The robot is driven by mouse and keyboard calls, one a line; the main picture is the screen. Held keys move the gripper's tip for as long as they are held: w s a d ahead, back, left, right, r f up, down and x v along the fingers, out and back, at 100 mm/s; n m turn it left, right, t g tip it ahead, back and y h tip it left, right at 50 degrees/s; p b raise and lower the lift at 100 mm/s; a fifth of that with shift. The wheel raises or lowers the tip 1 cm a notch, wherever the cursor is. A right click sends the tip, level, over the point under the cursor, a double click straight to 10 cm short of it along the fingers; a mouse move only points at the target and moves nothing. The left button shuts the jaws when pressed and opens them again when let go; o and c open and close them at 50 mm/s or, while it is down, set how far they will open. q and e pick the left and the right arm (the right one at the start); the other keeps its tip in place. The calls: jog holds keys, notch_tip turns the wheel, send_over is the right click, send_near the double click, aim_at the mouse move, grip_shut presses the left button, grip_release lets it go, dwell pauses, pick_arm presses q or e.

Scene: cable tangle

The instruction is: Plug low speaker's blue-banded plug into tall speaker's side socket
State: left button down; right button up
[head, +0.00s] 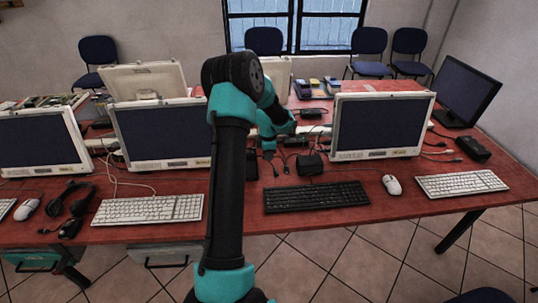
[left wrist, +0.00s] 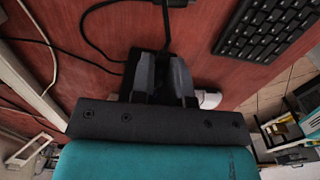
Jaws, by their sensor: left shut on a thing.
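My left gripper (head: 269,154) points down at the table behind the black keyboard. In the left wrist view its fingers (left wrist: 163,58) are closed where a dark cable (left wrist: 166,24) runs in between them. The held end is hidden by the fingers, and no blue band shows. A low black box (head: 311,165), likely the low speaker, sits right of the gripper; its edge shows at the top of the left wrist view (left wrist: 178,3). A dark upright box (head: 252,164), possibly the tall speaker, stands left of the gripper, partly behind my arm. No side socket can be made out.
The black keyboard (head: 316,197) lies in front, with a white keyboard (head: 147,210) to the left. A monitor (head: 380,124) stands to the right and another monitor (head: 162,132) to the left. Loose dark cables lie on the red table (head: 345,175) around the gripper.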

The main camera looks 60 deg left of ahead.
pick_arm(q)
jog(key=shift+s+a+f, duration=0.1)
jog(key=shift+s+a, duration=0.3)
jog(key=shift+s, duration=0.35)
jog(key=shift+s+a, duration=0.35)
jog(key=shift+s, duration=0.4)
dwell(1.4)
jog(key=c, duration=1)
grip_release()
jog(key=shift+c, duration=0.2)
jog(key=shift+r, duration=0.2)
notch_tip(320, 180, up, 17)
jog(key=shift+o, duration=0.2)
jog(key=shift+w, duration=0.1)
